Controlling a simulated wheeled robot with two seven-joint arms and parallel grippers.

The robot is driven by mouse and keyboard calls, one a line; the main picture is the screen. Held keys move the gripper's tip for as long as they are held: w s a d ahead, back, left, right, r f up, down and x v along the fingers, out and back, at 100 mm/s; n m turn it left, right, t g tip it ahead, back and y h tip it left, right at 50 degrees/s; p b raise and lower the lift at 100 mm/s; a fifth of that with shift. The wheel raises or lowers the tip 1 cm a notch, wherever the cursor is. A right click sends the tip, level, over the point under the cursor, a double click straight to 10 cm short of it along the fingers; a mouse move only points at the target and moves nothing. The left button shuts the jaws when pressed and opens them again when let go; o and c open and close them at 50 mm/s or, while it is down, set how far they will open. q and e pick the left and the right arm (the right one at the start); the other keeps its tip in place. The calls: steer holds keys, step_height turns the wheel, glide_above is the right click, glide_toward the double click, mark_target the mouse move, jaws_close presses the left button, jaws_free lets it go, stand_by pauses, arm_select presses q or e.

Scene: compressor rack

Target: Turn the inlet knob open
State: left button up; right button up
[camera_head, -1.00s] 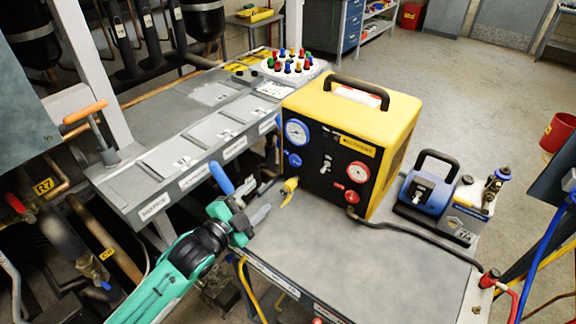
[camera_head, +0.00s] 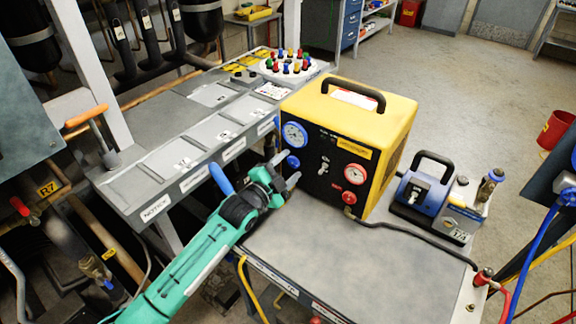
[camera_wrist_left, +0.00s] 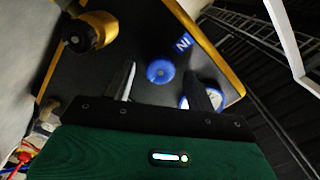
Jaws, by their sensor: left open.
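The yellow recovery machine (camera_head: 395,115) stands on the grey cart with its black front panel facing my left arm. The blue inlet knob (camera_head: 293,162) is on the panel below the blue gauge (camera_head: 295,134). In the left wrist view the round blue knob (camera_wrist_left: 160,71) lies ahead, between the two fingers, with a blue "IN" label (camera_wrist_left: 183,43) beyond it. My left gripper (camera_head: 287,169) is open and empty, its fingers pointing at the panel close to the knob. Whether a finger touches the knob cannot be told. The red knob (camera_head: 349,197) sits at the panel's lower right.
A brass-yellow fitting (camera_wrist_left: 90,32) sticks out of the panel near the fingers. A grey bench (camera_head: 150,185) is at the left. The cart top (camera_head: 340,260) is mostly clear.

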arm_select(q)
steer(key=shift+w+d, duration=0.1)
steer(key=shift+w, duration=0.05)
steer(key=c, duration=1)
